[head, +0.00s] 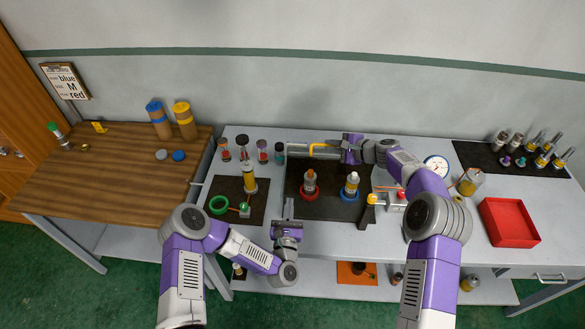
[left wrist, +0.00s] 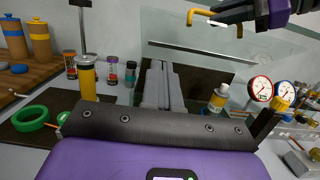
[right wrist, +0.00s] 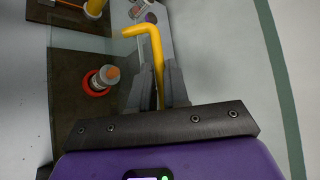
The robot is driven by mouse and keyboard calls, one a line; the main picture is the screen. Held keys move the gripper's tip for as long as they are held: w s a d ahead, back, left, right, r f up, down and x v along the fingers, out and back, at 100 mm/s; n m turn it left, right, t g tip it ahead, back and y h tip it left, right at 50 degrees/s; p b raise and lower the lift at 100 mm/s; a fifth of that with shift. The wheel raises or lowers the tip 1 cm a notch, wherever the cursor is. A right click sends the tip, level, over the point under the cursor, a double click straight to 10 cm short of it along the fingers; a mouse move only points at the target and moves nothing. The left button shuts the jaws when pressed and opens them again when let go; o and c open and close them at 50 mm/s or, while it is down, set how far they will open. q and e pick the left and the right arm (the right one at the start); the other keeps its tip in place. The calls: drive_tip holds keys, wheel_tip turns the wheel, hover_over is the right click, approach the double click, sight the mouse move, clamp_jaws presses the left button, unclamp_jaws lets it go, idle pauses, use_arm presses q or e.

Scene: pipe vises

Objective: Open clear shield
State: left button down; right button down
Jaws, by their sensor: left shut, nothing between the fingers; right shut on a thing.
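The clear shield (left wrist: 172,28) is a see-through panel behind the dark mat (head: 322,207), tilted up in the left wrist view. Its bent yellow handle (head: 323,149) also shows in the right wrist view (right wrist: 153,38) and the left wrist view (left wrist: 199,13). My right gripper (head: 341,147) is shut on the handle at the back of the bench. My left gripper (head: 289,205) is shut and empty, low at the left front of the mat. On the mat stand an orange-topped bottle on a red ring (head: 309,184) and a white-topped bottle on a blue ring (head: 350,186).
A second dark mat at left holds a yellow cylinder (head: 249,178) and a green ring (head: 219,205). Several small jars (head: 262,151) stand behind it. A gauge (head: 436,166) and a red tray (head: 509,222) are at right. The bench front right of my left gripper is fairly clear.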

use_arm(q)
approach(294, 157)
drive_tip(key=w+f, duration=0.4)
drive_tip(key=shift+w+a+r, duration=0.1)
drive_tip(key=shift+w+r, duration=0.55)
drive_tip(key=shift+r, duration=0.3)
drive_tip(key=shift+w+r, duration=0.7)
drive_tip(key=shift+r, duration=0.25)
